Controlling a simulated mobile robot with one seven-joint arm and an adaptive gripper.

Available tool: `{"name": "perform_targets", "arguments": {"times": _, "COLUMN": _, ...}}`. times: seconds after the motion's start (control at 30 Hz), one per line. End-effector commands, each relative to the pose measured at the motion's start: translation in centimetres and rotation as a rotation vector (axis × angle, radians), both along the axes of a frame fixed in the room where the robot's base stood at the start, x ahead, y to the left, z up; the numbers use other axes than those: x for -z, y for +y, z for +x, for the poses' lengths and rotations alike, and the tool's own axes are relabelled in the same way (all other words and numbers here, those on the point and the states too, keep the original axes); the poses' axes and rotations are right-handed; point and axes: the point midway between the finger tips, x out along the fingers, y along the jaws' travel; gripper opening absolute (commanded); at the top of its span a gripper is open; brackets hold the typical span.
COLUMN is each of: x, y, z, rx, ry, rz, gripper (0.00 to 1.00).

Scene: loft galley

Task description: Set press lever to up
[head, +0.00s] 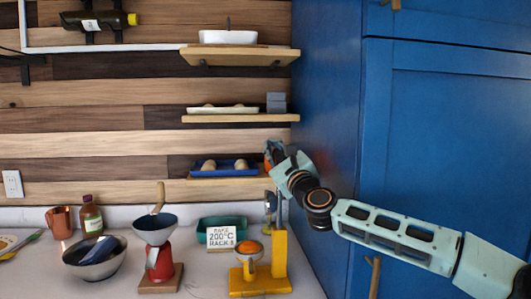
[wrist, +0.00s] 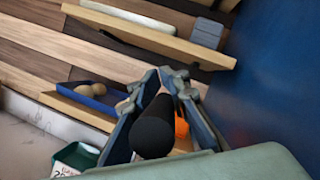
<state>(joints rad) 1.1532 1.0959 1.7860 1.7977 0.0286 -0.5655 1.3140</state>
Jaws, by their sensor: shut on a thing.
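The yellow press (head: 280,256) stands on the counter, with an orange (head: 249,247) in the cup on its left side. A grey post rises from its yellow column toward my gripper. My gripper (head: 271,156) is high above the press, in front of the lowest shelf's right end. In the wrist view, my gripper (wrist: 170,82) is shut on a thick black cylinder (wrist: 154,132), which looks like the press lever's grip. The lever's joint and exact angle are hard to make out behind the gripper and post.
A blue cabinet (head: 440,120) stands close on the right. Wooden shelves (head: 240,118) hang behind. A red device with a dark bowl (head: 155,235), a green tray (head: 208,224), a sign (head: 221,237) and a grey bowl (head: 95,262) are left of the press.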

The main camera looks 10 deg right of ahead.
Motion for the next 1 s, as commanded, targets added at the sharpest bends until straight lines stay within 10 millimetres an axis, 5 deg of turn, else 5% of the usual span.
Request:
{"name": "perform_targets", "arguments": {"times": 0.4, "x": -0.17, "y": -0.32, "z": 0.01, "rx": 0.004, "ry": -0.003, "rz": 0.006, "gripper": 0.0}}
{"name": "perform_targets", "arguments": {"times": 0.43, "x": -0.17, "y": -0.31, "z": 0.01, "rx": 0.004, "ry": -0.003, "rz": 0.006, "gripper": 0.15}}
{"name": "perform_targets", "arguments": {"times": 0.6, "x": -0.1, "y": -0.25, "z": 0.01, "rx": 0.003, "ry": -0.001, "rz": 0.006, "gripper": 0.34}}
{"name": "perform_targets", "arguments": {"times": 1.0, "x": 0.22, "y": -0.32, "z": -0.49, "rx": 0.001, "ry": 0.001, "rz": 0.005, "gripper": 0.34}}
